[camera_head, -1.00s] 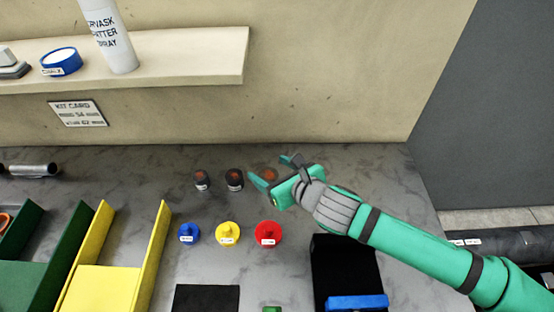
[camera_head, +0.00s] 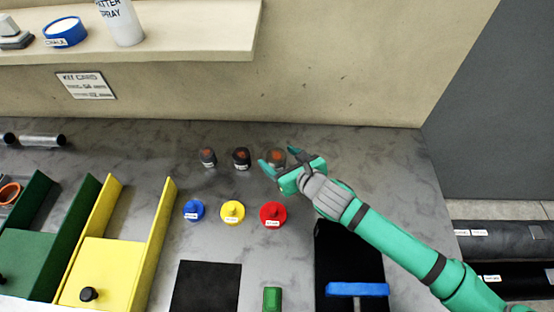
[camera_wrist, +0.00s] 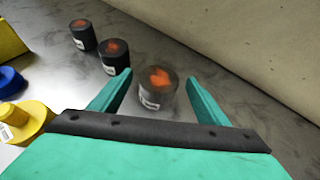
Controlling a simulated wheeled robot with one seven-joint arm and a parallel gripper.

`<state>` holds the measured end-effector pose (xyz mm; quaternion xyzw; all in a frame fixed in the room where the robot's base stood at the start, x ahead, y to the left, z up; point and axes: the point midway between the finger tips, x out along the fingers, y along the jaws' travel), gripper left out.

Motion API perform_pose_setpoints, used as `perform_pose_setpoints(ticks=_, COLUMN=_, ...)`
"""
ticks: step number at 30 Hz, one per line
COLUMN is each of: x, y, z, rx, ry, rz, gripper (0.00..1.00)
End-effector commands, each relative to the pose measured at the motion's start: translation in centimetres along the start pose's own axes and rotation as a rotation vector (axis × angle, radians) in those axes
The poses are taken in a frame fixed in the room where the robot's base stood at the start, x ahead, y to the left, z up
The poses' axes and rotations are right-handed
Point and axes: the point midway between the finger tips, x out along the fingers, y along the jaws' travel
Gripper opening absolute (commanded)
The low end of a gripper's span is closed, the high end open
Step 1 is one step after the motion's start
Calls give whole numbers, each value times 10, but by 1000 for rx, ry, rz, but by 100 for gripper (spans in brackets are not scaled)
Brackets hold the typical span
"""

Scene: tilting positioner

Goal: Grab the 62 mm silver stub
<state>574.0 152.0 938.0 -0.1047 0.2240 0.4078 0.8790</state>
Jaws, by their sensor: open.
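Three short round stubs with orange-marked tops and white labels stand in a row on the grey bench. The rightmost, a greyish silver stub (camera_head: 276,156), is upright and partly hidden by my gripper (camera_head: 280,162). In the wrist view this silver stub (camera_wrist: 158,90) stands between the two open teal fingers of my gripper (camera_wrist: 159,80), with a gap on each side. The two others, a dark middle stub (camera_head: 241,158) and a dark left stub (camera_head: 208,157), stand to its left. The label sizes are too small to read.
Blue (camera_head: 194,210), yellow (camera_head: 232,211) and red (camera_head: 272,214) knobbed pieces sit in front of the stubs. Yellow (camera_head: 110,262) and green (camera_head: 35,255) trays are at left. Silver tubes (camera_head: 42,140) lie at the back left. A wall with a shelf (camera_head: 190,45) rises behind.

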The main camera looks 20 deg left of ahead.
Motion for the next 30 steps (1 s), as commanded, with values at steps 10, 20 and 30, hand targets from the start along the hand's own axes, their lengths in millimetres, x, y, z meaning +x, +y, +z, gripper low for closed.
perform_pose_setpoints(ticks=10, x=42, y=2, z=0, rx=3, ry=-1, rz=5, gripper=69)
perform_pose_setpoints(ticks=20, x=59, y=1, z=0, rx=0, ry=0, rz=4, gripper=69)
perform_pose_setpoints(ticks=30, x=58, y=1, z=0, rx=0, ry=0, rz=4, gripper=17)
